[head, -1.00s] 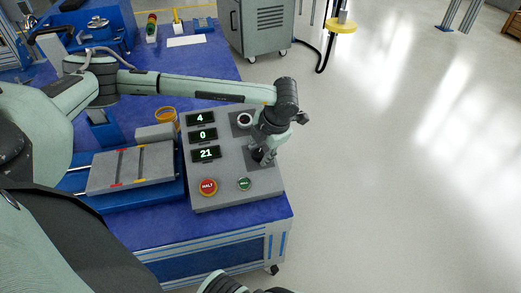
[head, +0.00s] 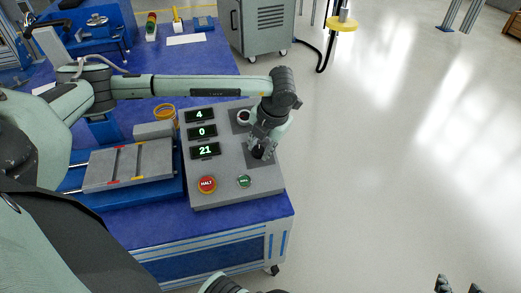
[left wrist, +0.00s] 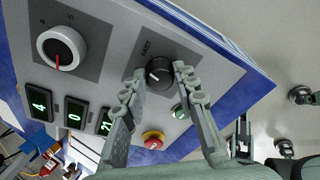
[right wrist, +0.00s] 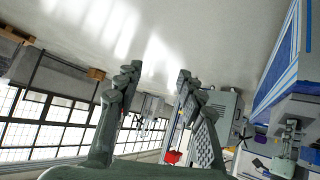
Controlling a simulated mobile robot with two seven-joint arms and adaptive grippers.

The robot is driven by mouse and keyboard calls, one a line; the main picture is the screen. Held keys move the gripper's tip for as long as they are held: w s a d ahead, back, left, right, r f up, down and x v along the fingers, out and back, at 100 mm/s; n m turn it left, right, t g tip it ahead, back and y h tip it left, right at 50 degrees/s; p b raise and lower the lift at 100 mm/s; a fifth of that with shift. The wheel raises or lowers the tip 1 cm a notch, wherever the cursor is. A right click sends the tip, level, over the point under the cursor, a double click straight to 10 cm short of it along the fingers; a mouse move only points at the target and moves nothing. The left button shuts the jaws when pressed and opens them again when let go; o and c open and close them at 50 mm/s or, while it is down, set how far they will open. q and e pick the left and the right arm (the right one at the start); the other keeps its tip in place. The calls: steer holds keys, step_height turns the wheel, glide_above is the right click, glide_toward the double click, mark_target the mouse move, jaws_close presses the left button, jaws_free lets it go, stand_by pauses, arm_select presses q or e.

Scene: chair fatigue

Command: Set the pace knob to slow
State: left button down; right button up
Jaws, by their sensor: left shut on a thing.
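The grey control panel (head: 220,172) has two knobs on its right side. My left gripper (left wrist: 159,72) is shut on the black knob, one finger on each side. My right gripper (right wrist: 158,72) is open and empty, away from the panel over the floor.
Three displays read 4, 0 and 21 (head: 205,151). A red HALT button (head: 207,184) and a green button (head: 244,182) sit at the panel's near edge. A grey plate fixture (head: 128,165) stands left. Open floor (head: 390,170) lies right.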

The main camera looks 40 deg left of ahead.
arm_select(q)
steer(key=n+b, duration=0.2)
steer(key=n, duration=0.2)
steer(key=shift+a+f+n+h, duration=0.1)
steer(key=shift+n+h, duration=0.2)
arm_select(e)
steer(key=w+a+r+t+y, duration=0.4)
steer(key=a+r+t, duration=0.2)
steer(key=a+r, duration=0.3)
arm_select(q)
steer(key=n+b, duration=0.2)
steer(key=n, duration=0.2)
steer(key=shift+t+h, duration=0.3)
steer(key=shift+n+b, duration=0.4)
steer(key=shift+n, duration=0.3)
arm_select(e)
step_height(320, 180, up, 12)
steer(key=s+a+t+y, duration=0.1)
steer(key=s+t+y, duration=0.1)
steer(key=t, duration=0.4)
steer(key=shift+s+a+r+n+y, duration=0.2)
steer(key=shift+s+n+y, duration=0.1)
steer(key=shift+y, duration=0.1)
arm_select(q)
steer(key=shift+r, duration=0.2)
steer(key=c, duration=1.2)
jaws_free()
steer(key=shift+o, duration=0.2)
steer(key=v, duration=1.2)
steer(key=shift+a, duration=0.1)
